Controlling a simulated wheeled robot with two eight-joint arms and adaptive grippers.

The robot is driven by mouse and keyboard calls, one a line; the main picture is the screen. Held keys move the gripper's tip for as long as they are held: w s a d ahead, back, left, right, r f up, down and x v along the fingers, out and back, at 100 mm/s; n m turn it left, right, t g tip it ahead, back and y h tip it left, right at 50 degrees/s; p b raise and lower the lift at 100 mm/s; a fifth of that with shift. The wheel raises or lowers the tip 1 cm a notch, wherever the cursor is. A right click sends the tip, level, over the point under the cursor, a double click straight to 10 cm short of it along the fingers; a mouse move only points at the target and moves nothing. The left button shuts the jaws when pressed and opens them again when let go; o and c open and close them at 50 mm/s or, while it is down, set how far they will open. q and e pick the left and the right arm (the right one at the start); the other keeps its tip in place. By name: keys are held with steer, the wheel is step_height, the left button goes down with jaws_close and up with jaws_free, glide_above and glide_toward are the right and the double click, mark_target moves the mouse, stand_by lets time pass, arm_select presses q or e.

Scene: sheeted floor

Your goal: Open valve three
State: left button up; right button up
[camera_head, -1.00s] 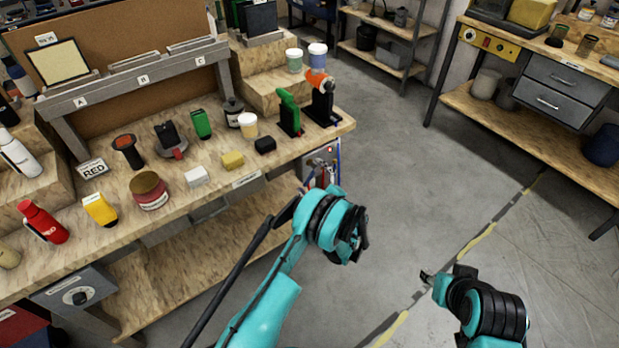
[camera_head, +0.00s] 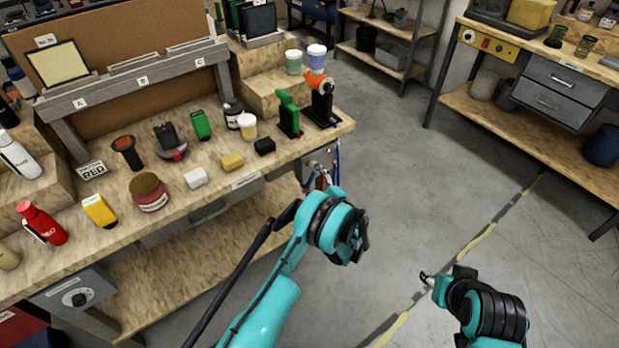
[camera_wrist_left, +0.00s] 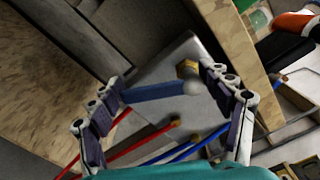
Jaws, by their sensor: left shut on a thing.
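The valve panel (camera_head: 325,155) is a grey box on the right end of the workbench, largely hidden by my left arm. In the left wrist view, a blue lever handle (camera_wrist_left: 155,92) with a rounded grey end lies between the fingers of my left gripper (camera_wrist_left: 168,100), which is shut on it. A brass fitting (camera_wrist_left: 187,69) sits beside the lever. Red pipes (camera_wrist_left: 140,145) and blue pipes (camera_wrist_left: 185,152) run below it. No valve number is readable. My right gripper (camera_head: 426,278) is over the floor, away from the panel; its finger opening is unclear.
The wooden workbench (camera_head: 225,185) holds bottles, blocks, tools and cups. A second bench (camera_head: 490,112) is at right. Grey floor (camera_head: 430,190) between them is clear.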

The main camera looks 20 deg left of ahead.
arm_select(q)
steer(key=shift+w+d+f+n, duration=0.1)
steer(key=shift+w+n, duration=0.05)
steer(key=shift+n, duration=0.6)
steer(key=shift+w+d+f+n, duration=0.1)
steer(key=shift+w+f+n, duration=0.1)
steer(key=shift+n, duration=0.5)
steer(key=shift+w+d+f+n, duration=0.1)
steer(key=shift+w+n, duration=0.05)
steer(key=shift+n, duration=0.6)
steer(key=o, duration=1.7)
steer(key=shift+d, duration=0.1)
steer(key=v, duration=1.2)
steer(key=shift+r, duration=0.1)
